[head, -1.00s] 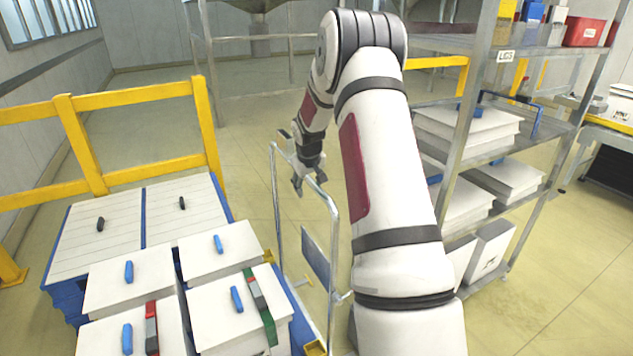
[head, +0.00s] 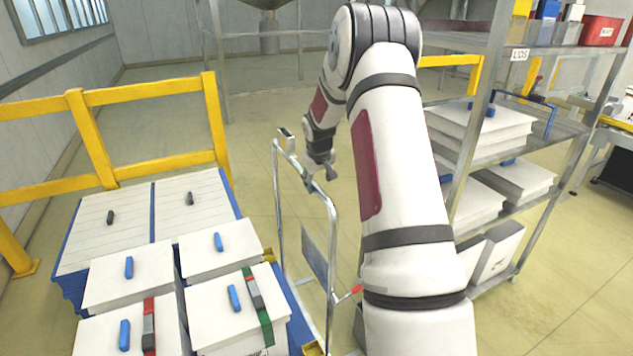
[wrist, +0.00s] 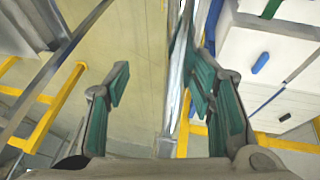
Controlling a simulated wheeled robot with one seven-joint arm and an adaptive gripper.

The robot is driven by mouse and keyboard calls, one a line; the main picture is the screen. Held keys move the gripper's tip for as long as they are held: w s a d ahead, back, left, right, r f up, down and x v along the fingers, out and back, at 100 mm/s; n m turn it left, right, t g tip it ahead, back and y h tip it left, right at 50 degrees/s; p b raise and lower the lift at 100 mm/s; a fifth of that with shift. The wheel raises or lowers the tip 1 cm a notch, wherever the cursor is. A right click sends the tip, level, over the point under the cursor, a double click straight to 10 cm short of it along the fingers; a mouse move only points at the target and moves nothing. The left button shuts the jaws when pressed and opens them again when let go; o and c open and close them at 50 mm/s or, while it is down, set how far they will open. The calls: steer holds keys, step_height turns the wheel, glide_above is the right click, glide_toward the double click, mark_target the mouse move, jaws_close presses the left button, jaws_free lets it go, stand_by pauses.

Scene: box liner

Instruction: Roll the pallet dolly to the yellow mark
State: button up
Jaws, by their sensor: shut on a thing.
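The pallet dolly shows its silver tube handle frame (head: 277,205) upright at the centre, with a blue panel (head: 314,254) low in it. Its load, white boxes with blue handles (head: 205,305), is at the lower left. My gripper (head: 319,178) is at the top of the handle frame, shut on the handle. In the wrist view my gripper (wrist: 160,85) has its green-padded fingers on either side, with the silver bar (wrist: 179,80) close to the right one. My arm hides part of the floor to the right. I see no yellow floor mark for certain.
A yellow guard rail (head: 150,95) stands behind the load at the left. A grey shelf rack (head: 545,130) with white boxes and bins stands close on the right of my arm. Open floor (head: 258,150) lies beyond the handle, towards metal legs at the back.

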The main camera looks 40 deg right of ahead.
steer(key=v, duration=1.1)
steer(key=shift+a+r, duration=0.25)
steer(key=shift+r, duration=0.05)
